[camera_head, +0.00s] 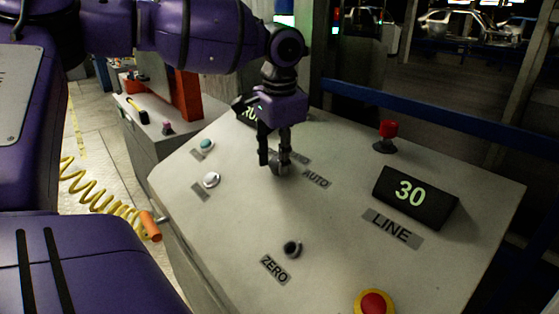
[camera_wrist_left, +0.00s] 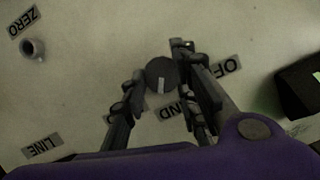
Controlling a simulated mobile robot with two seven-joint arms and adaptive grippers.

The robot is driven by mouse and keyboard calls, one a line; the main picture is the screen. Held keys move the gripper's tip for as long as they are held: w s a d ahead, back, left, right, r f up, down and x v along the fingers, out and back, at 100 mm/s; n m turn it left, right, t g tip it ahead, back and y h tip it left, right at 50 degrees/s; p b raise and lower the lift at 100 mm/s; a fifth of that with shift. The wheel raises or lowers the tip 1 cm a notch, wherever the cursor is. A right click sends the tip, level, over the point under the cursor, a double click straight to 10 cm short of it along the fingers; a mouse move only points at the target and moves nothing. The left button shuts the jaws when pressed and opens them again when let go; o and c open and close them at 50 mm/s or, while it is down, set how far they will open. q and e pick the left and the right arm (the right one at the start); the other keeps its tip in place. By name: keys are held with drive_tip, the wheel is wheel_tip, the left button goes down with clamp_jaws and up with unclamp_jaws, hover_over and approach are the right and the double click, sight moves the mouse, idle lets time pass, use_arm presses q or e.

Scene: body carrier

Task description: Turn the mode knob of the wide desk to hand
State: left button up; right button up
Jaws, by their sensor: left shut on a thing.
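The mode knob (camera_wrist_left: 162,72) is a dark round knob with a pale pointer mark. In the wrist view the mark points down, toward the hand label (camera_wrist_left: 185,109), which is partly covered by a finger. The off label (camera_wrist_left: 228,68) lies to the right, upside down. My left gripper (camera_wrist_left: 158,76) has its fingers on both sides of the knob, shut on it. In the head view my left gripper (camera_head: 275,162) reaches down over the knob (camera_head: 279,169), mostly hidden by the fingers. The auto label (camera_head: 316,179) shows beside it. My right gripper is not in view.
The wide desk (camera_head: 340,230) has a sloped pale top. It carries a display reading 30 (camera_head: 415,197), a red button (camera_head: 387,132), a zero knob (camera_head: 292,248), a red-and-yellow stop button (camera_head: 374,302), and white (camera_head: 211,180) and teal (camera_head: 207,145) buttons. A blue rail (camera_head: 440,125) runs behind.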

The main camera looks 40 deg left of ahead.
sight(274, 161)
use_arm(q)
drive_tip(key=n, duration=0.1)
drive_tip(key=n+h+b, duration=0.1)
drive_tip(key=n, duration=0.1)
drive_tip(key=shift+f+n, duration=0.2)
drive_tip(key=shift+n, duration=0.1)
drive_tip(key=shift+n+h, duration=0.5)
drive_tip(key=shift+n, duration=0.2)
drive_tip(key=shift+r, duration=0.1)
drive_tip(key=o, duration=1)
drive_tip(key=shift+d, duration=0.1)
drive_tip(key=shift+w+d+r, duration=0.1)
drive_tip(key=shift+r, duration=0.15)
wheel_tip(274, 161, up, 12)
drive_tip(key=a, duration=0.1)
drive_tip(key=shift+s+a, duration=0.2)
drive_tip(key=shift+s, duration=0.1)
